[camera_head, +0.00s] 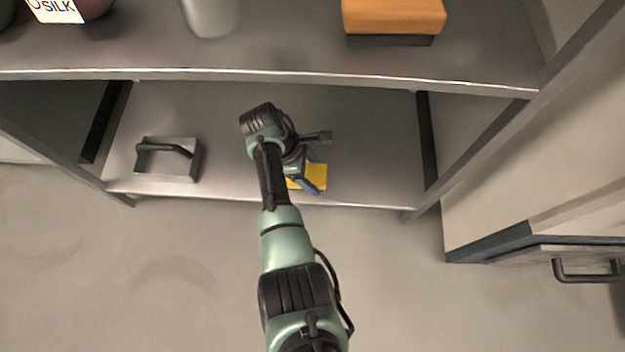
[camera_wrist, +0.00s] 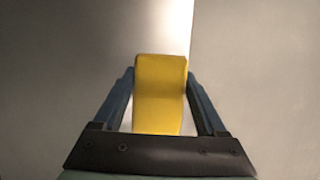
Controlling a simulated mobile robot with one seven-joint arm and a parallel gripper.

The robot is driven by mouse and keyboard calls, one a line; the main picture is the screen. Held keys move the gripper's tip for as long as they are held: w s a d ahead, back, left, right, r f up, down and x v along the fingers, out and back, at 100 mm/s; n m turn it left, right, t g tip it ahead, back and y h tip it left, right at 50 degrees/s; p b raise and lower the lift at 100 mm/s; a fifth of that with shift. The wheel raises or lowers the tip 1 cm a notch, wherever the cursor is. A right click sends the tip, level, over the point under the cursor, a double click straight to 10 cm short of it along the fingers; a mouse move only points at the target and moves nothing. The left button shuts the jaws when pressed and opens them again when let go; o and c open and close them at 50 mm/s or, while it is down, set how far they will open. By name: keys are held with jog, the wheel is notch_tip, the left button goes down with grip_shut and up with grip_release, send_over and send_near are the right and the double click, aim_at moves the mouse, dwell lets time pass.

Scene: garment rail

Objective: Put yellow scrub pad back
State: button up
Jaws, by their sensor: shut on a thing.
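The yellow scrub pad (camera_wrist: 160,92) is between the two blue fingers of my gripper (camera_wrist: 160,100) in the wrist view, and the fingers are shut on it. In the head view the pad (camera_head: 316,177) shows in part beneath my wrist, near the front edge of the lower metal shelf (camera_head: 225,120). My gripper (camera_head: 306,180) is mostly hidden there by my own arm. I cannot tell whether the pad touches the shelf or is held above it.
A grey block with a dark handle (camera_head: 168,160) is on the left of the lower shelf. The upper shelf (camera_head: 270,60) overhangs it and bears an orange block (camera_head: 393,18) and a grey cylinder (camera_head: 210,15). A cabinet with a handle (camera_head: 588,272) stands at right. The lower shelf's right side is clear.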

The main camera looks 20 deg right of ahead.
aim_at(313, 180)
jog(key=shift+f+b, duration=1.15)
jog(key=shift+f, duration=0.5)
jog(key=shift+f, duration=0.2)
jog(key=o, duration=1.2)
jog(key=shift+o, duration=0.2)
jog(key=shift+a+r, duration=0.1)
jog(key=shift+r, duration=0.4)
jog(key=p+v, duration=0.8)
jog(key=v, duration=0.3)
jog(key=shift+w+a+r, duration=0.1)
jog(key=shift+r, duration=0.15)
